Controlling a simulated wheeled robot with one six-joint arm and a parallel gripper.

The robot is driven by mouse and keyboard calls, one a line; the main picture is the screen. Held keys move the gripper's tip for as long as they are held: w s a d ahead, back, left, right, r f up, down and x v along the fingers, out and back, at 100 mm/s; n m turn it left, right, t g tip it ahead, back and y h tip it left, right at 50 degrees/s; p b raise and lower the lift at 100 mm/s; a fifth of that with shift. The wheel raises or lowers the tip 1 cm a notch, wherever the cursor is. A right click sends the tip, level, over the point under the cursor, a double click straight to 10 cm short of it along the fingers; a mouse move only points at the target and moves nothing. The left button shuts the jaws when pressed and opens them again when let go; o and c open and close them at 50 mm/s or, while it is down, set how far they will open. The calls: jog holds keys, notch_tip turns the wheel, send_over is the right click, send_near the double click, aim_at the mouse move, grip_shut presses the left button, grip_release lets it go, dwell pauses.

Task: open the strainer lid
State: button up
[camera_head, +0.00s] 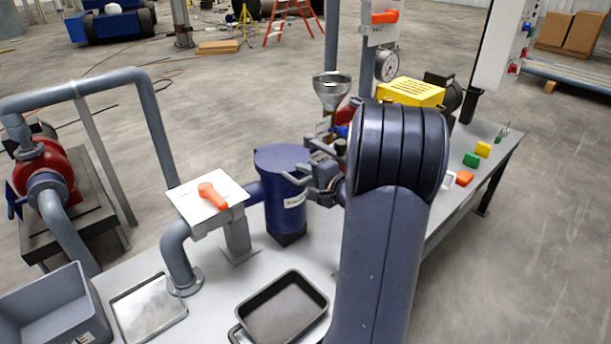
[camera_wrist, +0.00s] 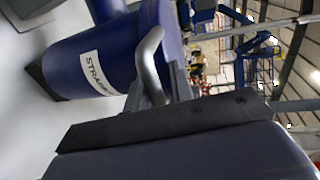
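The strainer (camera_head: 284,205) is a dark blue upright cylinder with a white label on the bench. Its flat round blue lid (camera_head: 281,156) lies level on top, closed. In the wrist view the strainer body (camera_wrist: 105,38) appears tilted at upper left, with part of its label (camera_wrist: 100,72) readable. My gripper (camera_head: 306,162) is at the right side of the strainer near lid height. Whether anything touches the lid is unclear.
An orange-handled valve (camera_head: 212,195) stands left of the strainer. A dark tray (camera_head: 284,308) and a shallow metal tray (camera_head: 148,306) lie in front, with a grey bin (camera_head: 50,308) at left. A metal funnel (camera_head: 332,88) and yellow box (camera_head: 411,91) are behind my arm.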

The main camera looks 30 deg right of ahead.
jog(key=shift+s+f, duration=0.1)
jog(key=shift+f, duration=0.15)
grip_shut()
jog(key=shift+a+r+g+p, duration=0.1)
jog(key=shift+r+g+p, duration=0.25)
jog(key=shift+p, duration=0.2)
